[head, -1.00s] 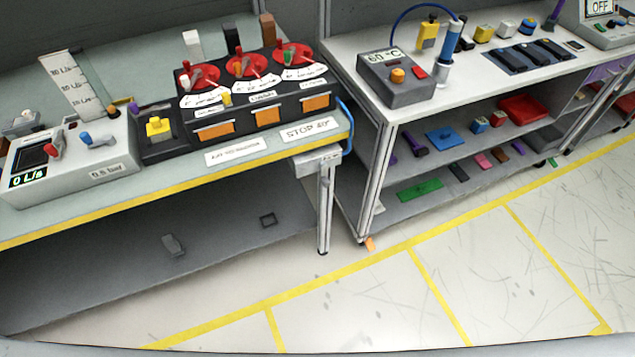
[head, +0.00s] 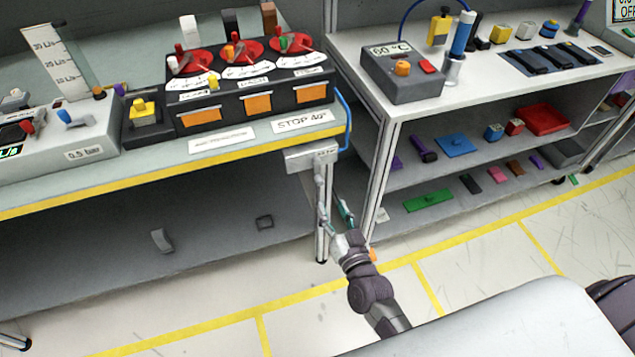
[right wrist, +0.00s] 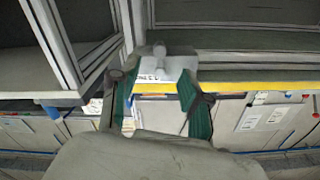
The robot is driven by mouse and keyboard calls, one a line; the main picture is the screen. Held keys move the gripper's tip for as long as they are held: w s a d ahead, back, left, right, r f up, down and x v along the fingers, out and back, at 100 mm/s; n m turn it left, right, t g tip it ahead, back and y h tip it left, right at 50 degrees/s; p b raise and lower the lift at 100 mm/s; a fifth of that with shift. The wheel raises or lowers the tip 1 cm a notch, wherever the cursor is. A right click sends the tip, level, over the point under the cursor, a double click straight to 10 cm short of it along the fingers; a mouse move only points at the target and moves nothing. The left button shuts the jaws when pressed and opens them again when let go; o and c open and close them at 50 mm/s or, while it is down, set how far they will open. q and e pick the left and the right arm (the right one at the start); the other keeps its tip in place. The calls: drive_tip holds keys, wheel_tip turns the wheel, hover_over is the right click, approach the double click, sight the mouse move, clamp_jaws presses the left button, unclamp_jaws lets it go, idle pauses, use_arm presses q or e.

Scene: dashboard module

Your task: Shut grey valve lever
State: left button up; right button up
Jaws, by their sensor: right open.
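A grey valve box (head: 311,157) with a small label hangs at the front right corner of the left bench, just under the yellow edge. A small grey part that looks like its lever (head: 318,172) shows at its lower right; how far it is turned is hard to tell. In the right wrist view a grey knob-like lever end (right wrist: 158,49) stands out from the box (right wrist: 178,66), beyond the fingertips. My right gripper (head: 334,212) is open and empty, below the box and in front of the bench leg. Its green pads (right wrist: 158,98) flank the box in the right wrist view. My left gripper is out of view.
The bench leg (head: 322,245) is close to the gripper. The second bench's post (head: 379,185) stands to the right. A blue hose (head: 346,115) curves down beside the bench corner. A control panel with red dials (head: 250,95) stands on the bench top.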

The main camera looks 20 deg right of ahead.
sight(321, 184)
drive_tip(key=w, duration=0.9)
drive_tip(key=shift+w+a+f, duration=0.1)
clamp_jaws()
